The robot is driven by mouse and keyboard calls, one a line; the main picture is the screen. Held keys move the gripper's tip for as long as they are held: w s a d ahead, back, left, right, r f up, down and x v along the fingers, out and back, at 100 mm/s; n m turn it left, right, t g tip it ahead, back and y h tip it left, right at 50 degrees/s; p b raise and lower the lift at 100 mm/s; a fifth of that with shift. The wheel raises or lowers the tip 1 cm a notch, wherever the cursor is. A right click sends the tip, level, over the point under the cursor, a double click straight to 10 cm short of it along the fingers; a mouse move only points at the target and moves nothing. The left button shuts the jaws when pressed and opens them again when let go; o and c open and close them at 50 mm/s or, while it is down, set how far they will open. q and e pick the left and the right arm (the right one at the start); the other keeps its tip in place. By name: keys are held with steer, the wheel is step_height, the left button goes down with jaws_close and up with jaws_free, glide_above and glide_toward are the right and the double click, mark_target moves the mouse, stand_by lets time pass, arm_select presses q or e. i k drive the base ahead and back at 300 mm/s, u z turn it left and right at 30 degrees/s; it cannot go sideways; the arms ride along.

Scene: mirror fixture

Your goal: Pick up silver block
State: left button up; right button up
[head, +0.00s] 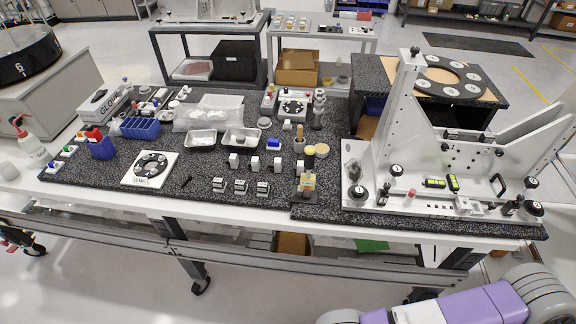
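Three small silver blocks with dark sides stand in a row near the front of the speckled dark table mat: a left one (219,184), a middle one (240,186) and a right one (262,188). I cannot tell which one is the task's silver block. Three white blocks (255,163) stand in a row just behind them. Neither of my grippers is in view. Only a purple and white link of my own arm shows at the bottom right, well apart from the table.
A tall white mirror fixture (398,130) fills the mat's right side. Two metal trays (201,138) lie behind the white blocks. A white plate with a black disc (150,168) lies to the left. Bare mat lies around the silver blocks.

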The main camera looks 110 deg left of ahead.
mark_target(300, 168)
steer(key=k, duration=1.55)
steer(key=u, duration=1.45)
